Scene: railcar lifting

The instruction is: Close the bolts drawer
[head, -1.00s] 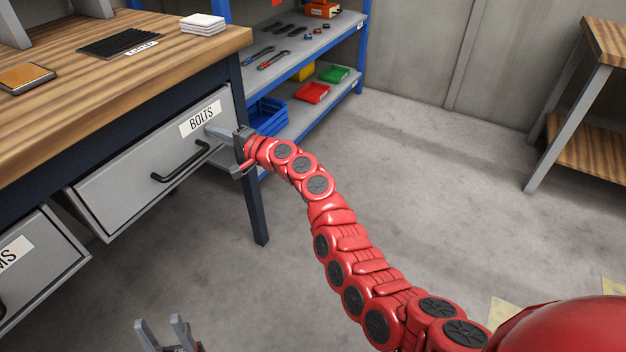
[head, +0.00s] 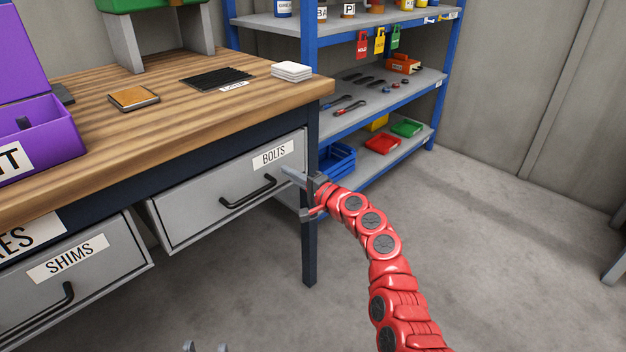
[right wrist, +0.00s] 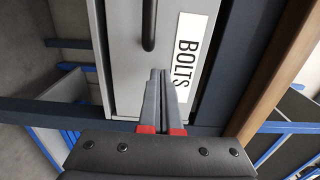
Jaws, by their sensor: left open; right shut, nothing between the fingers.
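The bolts drawer (head: 190,205) has a grey front with a BOLTS label and a black bar handle (head: 248,192), under the wooden workbench. Its front also shows in the right wrist view (right wrist: 125,70). How far it stands out from the bench is hard to tell. My right gripper (head: 287,171) is shut and empty. Its fingertips are at the drawer front, just below the label and right of the handle, seemingly touching it. In the right wrist view the closed fingertips (right wrist: 160,74) lie beside the label. My left gripper (head: 205,348) is open and empty at the bottom edge, mostly cut off.
A shims drawer (head: 85,275) is to the lower left. The bench top (head: 150,140) carries a purple box (head: 45,135) and white pads (head: 291,70). A bench leg (head: 310,240) and blue shelving (head: 310,60) stand to the right. Floor at right is clear.

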